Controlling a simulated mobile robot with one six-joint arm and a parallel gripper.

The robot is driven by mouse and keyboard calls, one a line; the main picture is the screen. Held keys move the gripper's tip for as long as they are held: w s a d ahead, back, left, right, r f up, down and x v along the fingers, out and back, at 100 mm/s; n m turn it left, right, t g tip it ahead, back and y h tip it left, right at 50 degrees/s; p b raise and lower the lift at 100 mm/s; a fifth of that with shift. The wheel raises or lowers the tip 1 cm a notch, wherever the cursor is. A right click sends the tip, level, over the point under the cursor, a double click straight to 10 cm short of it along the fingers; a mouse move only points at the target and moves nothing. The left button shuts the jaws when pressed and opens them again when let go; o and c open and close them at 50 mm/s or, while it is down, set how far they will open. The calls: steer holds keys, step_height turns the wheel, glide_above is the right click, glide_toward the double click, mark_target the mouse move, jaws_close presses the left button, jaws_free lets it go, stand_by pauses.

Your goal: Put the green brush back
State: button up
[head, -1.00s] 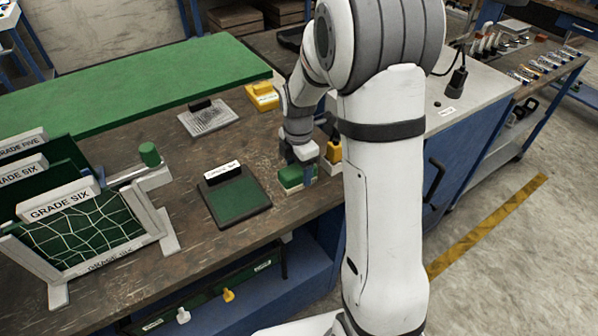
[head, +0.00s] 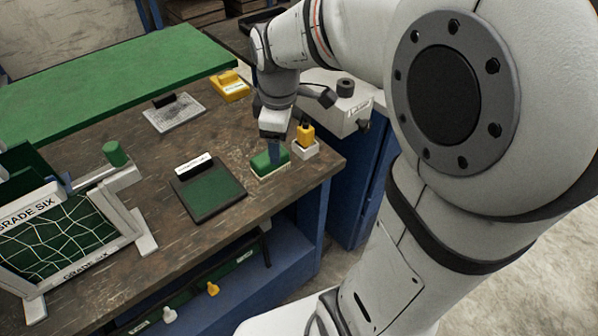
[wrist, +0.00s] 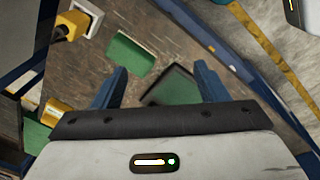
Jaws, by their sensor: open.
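The green brush (head: 264,165), a green block on a pale base, rests on the wooden bench near its right front corner. My gripper (head: 273,150) is open and points down at the brush; a blue finger covers part of it in the head view. In the wrist view my gripper (wrist: 160,70) has its two blue fingers spread and empty. There the brush (wrist: 131,53) shows beyond the left fingertip, partly in line with the gap. I cannot tell the exact height above it. A dark tray (head: 196,214) with a green surface and a labelled block lies left of the brush.
A yellow-topped item in a white holder (head: 306,150) stands close right of the brush. A grey plate (head: 175,115) and yellow block (head: 230,87) lie farther back. A netted GRADE SIX frame (head: 70,235) stands left. Bare bench lies between the grey plate and brush.

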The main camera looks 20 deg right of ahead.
steer(key=s+m+t, duration=0.1)
steer(key=s+m, duration=1)
steer(key=m, duration=0.1)
steer(key=shift+s+d+t, duration=0.2)
steer(key=shift+s+t, duration=0.1)
steer(key=shift+s, duration=0.05)
